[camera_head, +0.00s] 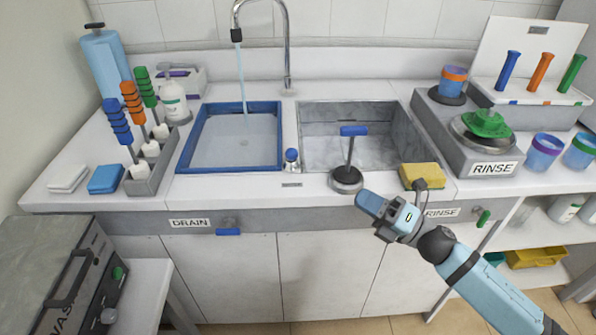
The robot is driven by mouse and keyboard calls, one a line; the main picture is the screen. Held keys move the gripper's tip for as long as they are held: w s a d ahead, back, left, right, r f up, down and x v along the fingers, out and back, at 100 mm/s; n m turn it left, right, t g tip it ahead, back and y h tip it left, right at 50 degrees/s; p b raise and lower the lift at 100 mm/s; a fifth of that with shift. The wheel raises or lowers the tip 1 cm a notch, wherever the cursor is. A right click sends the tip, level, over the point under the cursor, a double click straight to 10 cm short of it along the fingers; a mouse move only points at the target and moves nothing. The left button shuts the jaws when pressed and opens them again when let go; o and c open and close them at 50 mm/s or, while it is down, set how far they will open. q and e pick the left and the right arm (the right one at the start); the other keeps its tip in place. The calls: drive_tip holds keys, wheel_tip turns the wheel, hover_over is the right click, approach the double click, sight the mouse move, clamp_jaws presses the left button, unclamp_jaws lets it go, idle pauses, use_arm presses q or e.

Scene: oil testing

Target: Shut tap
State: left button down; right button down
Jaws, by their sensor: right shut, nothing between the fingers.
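The chrome tap (287,50) rises behind the sinks, and a thin stream of water (241,75) falls from its spout into the blue-rimmed left basin (278,140). A small blue-topped knob (291,156) stands between the basins. My right gripper (368,202) is shut and empty, just in front of and to the right of the lever's base. Contact with the base cannot be told. My left gripper is out of view.
A yellow sponge (421,176) lies right of the lever. The grey RINSE unit (470,140) stands at right. A rack (152,172) with colored-handled brushes is at left. DRAIN (228,231) and RINSE (483,219) handles line the counter front. The right basin (380,150) is empty.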

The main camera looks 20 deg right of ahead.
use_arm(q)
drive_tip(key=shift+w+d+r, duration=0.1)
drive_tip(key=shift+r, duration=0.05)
use_arm(e)
drive_tip(key=shift+d, duration=0.1)
drive_tip(key=shift+w, duration=0.1)
drive_tip(key=p, duration=0.2)
approach(291, 155)
drive_tip(key=x, duration=0.5)
drive_tip(key=shift+w+d+f, duration=0.25)
drive_tip(key=shift+w+f, duration=0.1)
drive_tip(key=shift+w, duration=0.1)
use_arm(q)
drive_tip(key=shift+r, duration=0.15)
use_arm(e)
drive_tip(key=shift+w+a+r, duration=0.15)
drive_tip(key=shift+w+a, duration=0.35)
